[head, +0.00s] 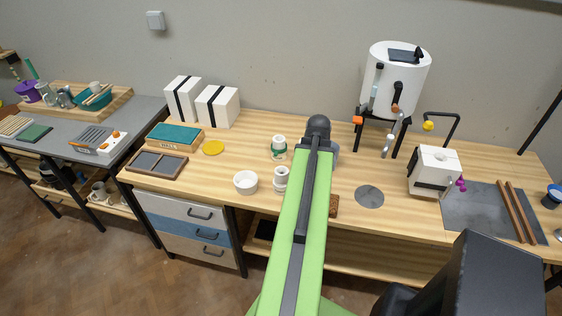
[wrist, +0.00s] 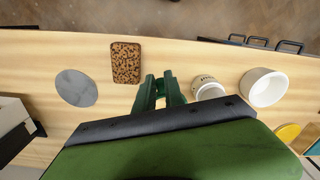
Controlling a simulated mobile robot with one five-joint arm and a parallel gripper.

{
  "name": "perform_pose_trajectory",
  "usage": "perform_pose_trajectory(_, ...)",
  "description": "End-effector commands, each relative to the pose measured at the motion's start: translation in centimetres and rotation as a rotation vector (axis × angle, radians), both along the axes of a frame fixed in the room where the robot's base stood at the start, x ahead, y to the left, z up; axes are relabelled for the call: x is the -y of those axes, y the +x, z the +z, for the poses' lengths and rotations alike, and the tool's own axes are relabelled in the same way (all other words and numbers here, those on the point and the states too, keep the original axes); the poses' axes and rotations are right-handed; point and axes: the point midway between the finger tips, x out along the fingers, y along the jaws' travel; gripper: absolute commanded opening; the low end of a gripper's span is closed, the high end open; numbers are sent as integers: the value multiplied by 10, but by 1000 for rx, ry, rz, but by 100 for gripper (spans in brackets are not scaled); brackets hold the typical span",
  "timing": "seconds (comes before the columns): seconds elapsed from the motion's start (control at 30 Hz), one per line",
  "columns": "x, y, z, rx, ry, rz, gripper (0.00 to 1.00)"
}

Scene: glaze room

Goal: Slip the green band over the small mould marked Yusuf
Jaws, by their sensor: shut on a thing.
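My gripper (wrist: 161,90) is shut low over the table, with its dark green fingers close together. It appears to hold the green band, but band and fingers blend in colour. A small white mould (wrist: 208,88) with dark marks stands just right of the fingers, apart from them. The marks are too small to read. The same mould shows in the head view (head: 281,178), left of my arm. Behind it stands another white mould (head: 279,142) with green around its lower part. In the head view my arm hides the gripper.
A white bowl (head: 245,183) stands beside the front mould. A brown speckled mat (wrist: 126,62) and a grey disc (head: 369,196) lie on the other side of my gripper. A white kiln (head: 397,82) stands at the back right. Bare wood lies between mat and fingers.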

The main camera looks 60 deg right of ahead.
Motion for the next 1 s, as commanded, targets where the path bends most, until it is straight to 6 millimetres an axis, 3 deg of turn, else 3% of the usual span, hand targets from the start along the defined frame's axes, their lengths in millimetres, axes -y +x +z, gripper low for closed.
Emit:
perform_pose_trajectory(0.17, 0, 12, 11, 0, 0, 31, 0)
perform_pose_trajectory(0.4, -11, 78, 51, -2, 3, 225, 0)
perform_pose_trajectory(0.5, -15, 92, 54, -4, 3, 266, 0)
perform_pose_trajectory(0.77, -16, 93, 45, -3, 4, 273, 0)
perform_pose_trajectory(1.0, -16, 93, 23, -4, 3, 273, 0)
